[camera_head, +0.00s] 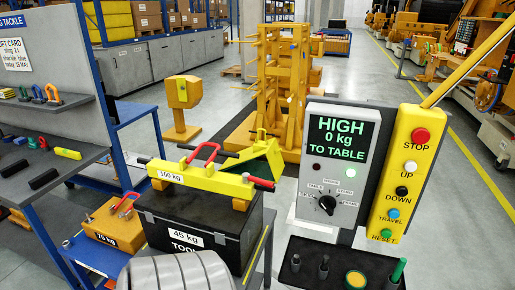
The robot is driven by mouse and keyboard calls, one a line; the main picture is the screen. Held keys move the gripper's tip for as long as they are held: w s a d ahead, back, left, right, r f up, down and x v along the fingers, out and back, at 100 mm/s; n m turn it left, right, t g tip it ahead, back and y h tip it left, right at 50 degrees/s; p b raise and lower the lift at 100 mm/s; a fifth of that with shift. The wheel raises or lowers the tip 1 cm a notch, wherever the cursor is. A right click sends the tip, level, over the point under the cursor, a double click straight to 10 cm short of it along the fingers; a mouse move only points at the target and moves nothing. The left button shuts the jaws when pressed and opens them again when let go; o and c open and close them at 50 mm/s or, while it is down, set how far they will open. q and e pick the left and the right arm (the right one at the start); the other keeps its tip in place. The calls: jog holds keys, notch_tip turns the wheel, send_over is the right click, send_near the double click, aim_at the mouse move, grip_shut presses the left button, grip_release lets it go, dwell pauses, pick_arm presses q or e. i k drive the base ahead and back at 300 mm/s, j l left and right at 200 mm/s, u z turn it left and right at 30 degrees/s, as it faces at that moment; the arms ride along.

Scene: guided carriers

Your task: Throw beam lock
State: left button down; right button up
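The yellow lifting beam (212,181), marked 150 kg, lies across the top of a black tool box (187,227) marked 45 kg. A red-gripped lever (261,183) sticks out at the beam's right end. A red bail (205,152) rises from its middle, with dark bars beside it. A small dark end shows at its far left. I cannot tell which part is the lock or how it is set. The grey display box (340,165) reads HIGH, 0 kg, TO TABLE, with a black selector knob (327,204) below. Neither of my grippers is in view.
The yellow pendant (404,170) has STOP, UP, DOWN, TRAVEL and RESET buttons. A black panel (318,275) with several controls stands at the front right. A yellow block (115,223) sits left of the tool box. Shelves line the left.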

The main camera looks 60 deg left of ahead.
aim_at(246, 178)
jog(key=u, duration=2.05)
jog(key=i, duration=0.05)
